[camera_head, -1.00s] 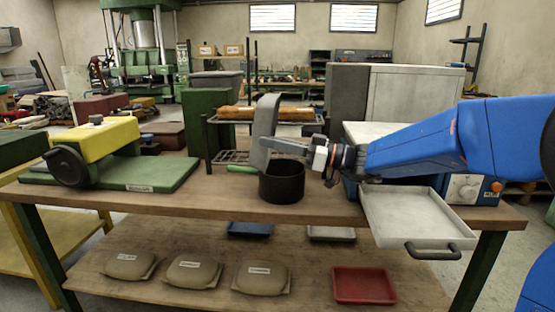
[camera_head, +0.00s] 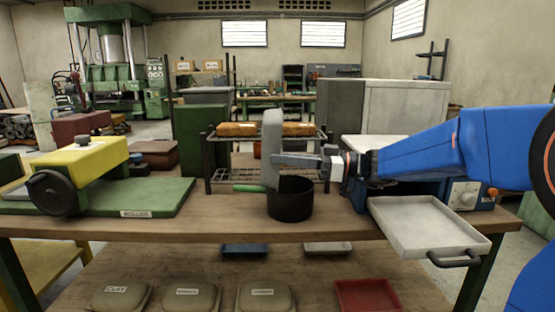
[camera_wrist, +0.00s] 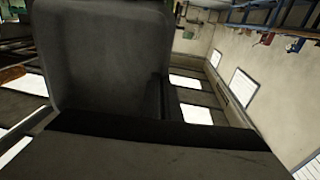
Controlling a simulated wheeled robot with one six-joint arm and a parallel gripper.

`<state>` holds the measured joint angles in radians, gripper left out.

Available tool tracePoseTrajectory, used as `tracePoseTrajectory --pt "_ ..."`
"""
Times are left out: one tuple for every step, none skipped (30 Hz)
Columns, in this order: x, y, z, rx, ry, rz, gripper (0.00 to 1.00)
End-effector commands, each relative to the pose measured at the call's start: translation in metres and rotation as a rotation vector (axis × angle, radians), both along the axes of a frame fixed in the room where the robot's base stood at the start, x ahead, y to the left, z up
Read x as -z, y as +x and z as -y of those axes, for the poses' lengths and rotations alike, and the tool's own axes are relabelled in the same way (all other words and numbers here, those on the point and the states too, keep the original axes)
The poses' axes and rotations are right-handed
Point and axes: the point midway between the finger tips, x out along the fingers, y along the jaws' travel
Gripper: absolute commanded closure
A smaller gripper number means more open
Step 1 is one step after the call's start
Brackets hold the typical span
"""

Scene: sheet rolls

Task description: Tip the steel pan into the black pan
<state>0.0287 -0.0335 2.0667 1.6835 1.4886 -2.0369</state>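The steel pan (camera_head: 272,140) is a grey vessel tipped on its side, nearly vertical, at the left rim of the black pan. Its lower end overlaps the black pan's rim in the picture; I cannot tell whether they touch. The black pan (camera_head: 291,203) stands upright on the bench, its inside mostly hidden. My gripper (camera_head: 302,161) reaches in from the right above it and appears shut on the steel pan, though the fingertips are hard to make out. In the wrist view the steel pan (camera_wrist: 100,60) fills the upper left. No contents are visible.
A green-handled tool (camera_head: 249,188) lies left of the black pan. A wire rack (camera_head: 208,165) with brown blocks stands behind. A yellow machine (camera_head: 80,158) on a green base is at left. A pale tray (camera_head: 425,225) juts out at right, before a blue box.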

Motion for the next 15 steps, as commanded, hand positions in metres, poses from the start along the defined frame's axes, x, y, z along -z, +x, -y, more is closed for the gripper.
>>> tracePoseTrajectory --pt "-0.003 -0.001 -0.002 -0.002 -0.021 0.004 1.0" --pt "-0.003 -0.001 -0.004 -0.002 -0.038 0.004 1.0" --pt "-0.005 -0.001 -0.007 -0.002 -0.066 0.005 1.0" --pt "-0.006 -0.001 -0.009 0.0 -0.089 0.006 1.0" --pt "-0.007 -0.001 -0.011 -0.001 -0.113 0.005 1.0" --pt "-0.007 0.0 -0.014 -0.002 -0.148 0.004 1.0" --pt "-0.008 0.0 -0.017 -0.003 -0.176 0.001 1.0" --pt "-0.009 0.0 -0.019 -0.001 -0.204 0.003 1.0" --pt "-0.01 0.0 -0.023 -0.003 -0.24 0.001 1.0" --pt "-0.011 0.0 -0.025 -0.003 -0.266 -0.001 1.0" --pt "-0.011 0.0 -0.027 -0.003 -0.291 -0.001 1.0" --pt "-0.013 0.0 -0.03 -0.001 -0.326 -0.001 1.0" --pt "-0.013 0.0 -0.032 -0.002 -0.35 -0.003 1.0" --pt "-0.012 0.0 -0.034 -0.003 -0.374 -0.005 1.0" --pt "-0.012 0.001 -0.037 -0.002 -0.407 -0.006 1.0"
